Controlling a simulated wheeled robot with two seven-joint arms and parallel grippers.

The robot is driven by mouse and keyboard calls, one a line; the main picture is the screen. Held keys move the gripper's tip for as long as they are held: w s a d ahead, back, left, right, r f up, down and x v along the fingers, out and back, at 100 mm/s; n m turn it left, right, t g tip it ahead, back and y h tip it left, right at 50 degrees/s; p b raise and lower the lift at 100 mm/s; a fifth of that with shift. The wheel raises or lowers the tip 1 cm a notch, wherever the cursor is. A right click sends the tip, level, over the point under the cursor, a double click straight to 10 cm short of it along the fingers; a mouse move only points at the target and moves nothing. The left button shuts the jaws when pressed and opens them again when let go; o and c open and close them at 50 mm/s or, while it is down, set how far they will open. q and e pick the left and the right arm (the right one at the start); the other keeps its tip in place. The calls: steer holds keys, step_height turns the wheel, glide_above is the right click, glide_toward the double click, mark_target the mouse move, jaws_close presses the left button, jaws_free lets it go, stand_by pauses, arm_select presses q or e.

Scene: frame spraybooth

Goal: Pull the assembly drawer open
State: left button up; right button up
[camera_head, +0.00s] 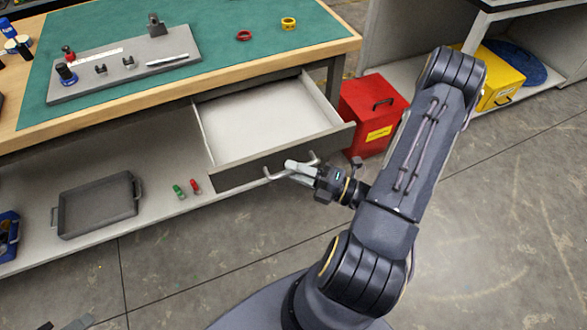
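The assembly drawer (258,124) under the workbench is pulled well out, and its pale interior looks empty. Its dark front panel (241,176) carries a light metal bar handle (272,176). My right gripper (293,167) is at the handle, its light fingers overlapping the bar. The fingers look close together around the bar, but the small size hides the exact grip. Of my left arm, only what may be gripper tips (68,325) shows at the bottom left edge, too cut off to judge.
The workbench has a green mat (225,68) with a grey fixture board (125,65). A grey tray (96,205) and small green and red items (187,188) lie on the lower shelf. A red box (368,112) stands right of the drawer. Floor in front is clear.

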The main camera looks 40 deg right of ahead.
steer(key=r+v, duration=0.1)
steer(key=v, duration=0.5)
steer(key=shift+s+d+f, duration=0.2)
steer(key=shift+s+f, duration=0.25)
steer(key=shift+f, duration=0.1)
